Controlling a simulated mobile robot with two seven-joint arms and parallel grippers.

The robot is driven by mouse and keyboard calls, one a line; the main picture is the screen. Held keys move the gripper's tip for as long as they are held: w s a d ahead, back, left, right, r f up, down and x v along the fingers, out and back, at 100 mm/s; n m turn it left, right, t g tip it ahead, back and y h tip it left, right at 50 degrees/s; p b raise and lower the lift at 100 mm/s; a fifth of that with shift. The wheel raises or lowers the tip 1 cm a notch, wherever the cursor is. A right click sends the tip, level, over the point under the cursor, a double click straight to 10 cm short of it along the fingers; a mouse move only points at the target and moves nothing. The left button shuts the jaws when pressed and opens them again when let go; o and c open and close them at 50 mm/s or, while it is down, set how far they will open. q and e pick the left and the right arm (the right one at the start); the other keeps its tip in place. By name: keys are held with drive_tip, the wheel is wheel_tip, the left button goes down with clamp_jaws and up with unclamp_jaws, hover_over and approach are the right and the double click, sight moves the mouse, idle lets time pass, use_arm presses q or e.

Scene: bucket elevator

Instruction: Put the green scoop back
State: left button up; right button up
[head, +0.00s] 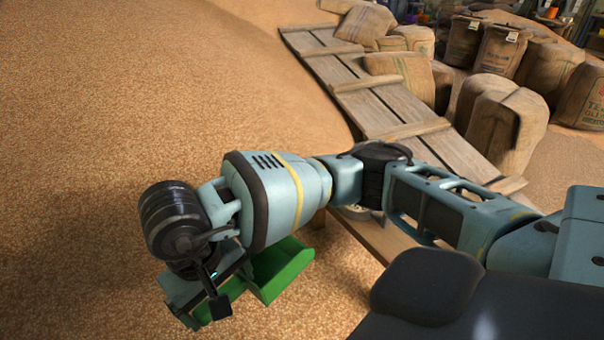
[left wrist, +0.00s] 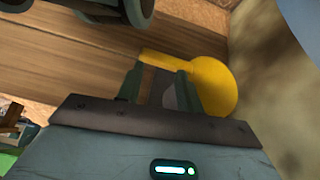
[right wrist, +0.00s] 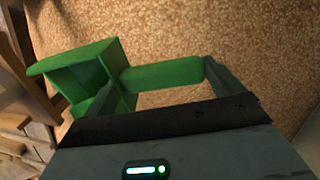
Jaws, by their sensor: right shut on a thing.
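The green scoop (head: 281,268) hangs below my right wrist in the head view, over the spread of grain. My right gripper (head: 208,300) is shut on it; my wrist and forearm partly hide the hold. In the right wrist view the scoop's box-like bowl (right wrist: 92,78) is at the left, and its handle runs right between the fingers (right wrist: 167,80). My left gripper (left wrist: 160,80) shows only in the left wrist view. Its fingers are apart, near a yellow round thing with a handle (left wrist: 212,88) by wooden boards. I cannot tell whether they touch it.
Loose grain (head: 120,90) fills the left and middle of the head view. A plank walkway (head: 375,100) slopes down from the back, with burlap sacks (head: 505,125) on its right. A wooden edge (head: 375,238) lies below my right arm.

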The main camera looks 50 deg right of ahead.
wheel_tip(320, 180, up, 4)
hover_over(249, 248)
drive_tip(key=s+a, duration=0.2)
drive_tip(key=s, duration=0.2)
drive_tip(key=shift+w+a, duration=0.1)
drive_tip(key=shift+w, duration=0.15)
